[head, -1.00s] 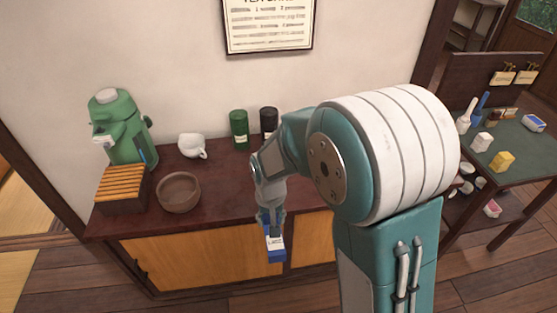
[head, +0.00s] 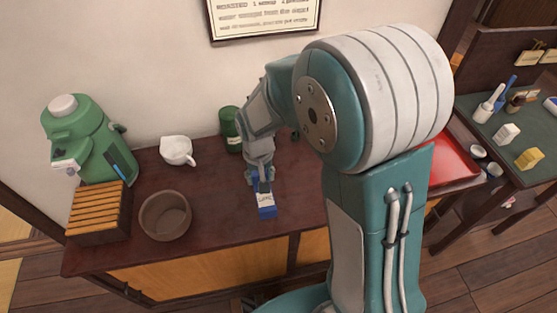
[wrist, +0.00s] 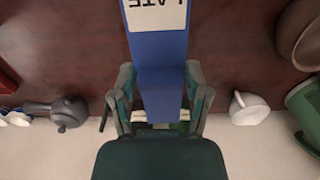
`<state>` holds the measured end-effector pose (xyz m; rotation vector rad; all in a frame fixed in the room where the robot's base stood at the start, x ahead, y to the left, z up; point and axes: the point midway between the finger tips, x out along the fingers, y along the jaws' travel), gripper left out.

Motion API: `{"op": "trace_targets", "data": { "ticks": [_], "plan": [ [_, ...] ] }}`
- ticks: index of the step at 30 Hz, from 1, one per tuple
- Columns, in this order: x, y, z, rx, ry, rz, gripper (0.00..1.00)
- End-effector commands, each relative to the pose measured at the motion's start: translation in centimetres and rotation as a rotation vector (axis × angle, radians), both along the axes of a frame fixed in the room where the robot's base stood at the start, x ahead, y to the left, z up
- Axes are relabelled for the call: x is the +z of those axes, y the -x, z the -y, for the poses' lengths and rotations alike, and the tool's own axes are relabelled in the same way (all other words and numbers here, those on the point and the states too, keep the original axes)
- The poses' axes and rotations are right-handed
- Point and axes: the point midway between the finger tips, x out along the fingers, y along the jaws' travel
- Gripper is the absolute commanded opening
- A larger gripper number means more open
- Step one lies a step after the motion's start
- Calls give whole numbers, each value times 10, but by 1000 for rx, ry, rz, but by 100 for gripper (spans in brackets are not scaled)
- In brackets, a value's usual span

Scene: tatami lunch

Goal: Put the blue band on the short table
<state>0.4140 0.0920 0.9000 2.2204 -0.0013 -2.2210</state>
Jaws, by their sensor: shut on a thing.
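My gripper (head: 259,184) is shut on the blue band (head: 266,211), a blue piece with a white printed label. It hangs over the dark wooden table top (head: 225,230), near the front edge. I cannot tell whether the band touches the top. In the wrist view the blue band (wrist: 160,55) runs between the two fingers of my gripper (wrist: 160,105), with dark wood beneath it. Part of the table top is hidden behind my arm.
A brown bowl (head: 166,216), slatted wooden box (head: 98,212), green dispenser (head: 88,140), white cup (head: 177,150) and green canister (head: 231,129) stand left of or behind the gripper. A red tray (head: 455,160) lies right. A green-topped table (head: 500,150) holds small items. Bare wood surrounds the band.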

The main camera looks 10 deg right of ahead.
Motion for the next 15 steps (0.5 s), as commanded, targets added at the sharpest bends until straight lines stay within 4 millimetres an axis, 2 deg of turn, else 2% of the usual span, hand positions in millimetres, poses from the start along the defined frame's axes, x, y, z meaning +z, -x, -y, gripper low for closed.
{"op": "trace_targets", "data": {
  "ticks": [5,15],
  "plan": [
    [-12,-19,17,-6,1,-3,21],
    [-46,-72,62,-5,1,-4,21]
  ]
}}
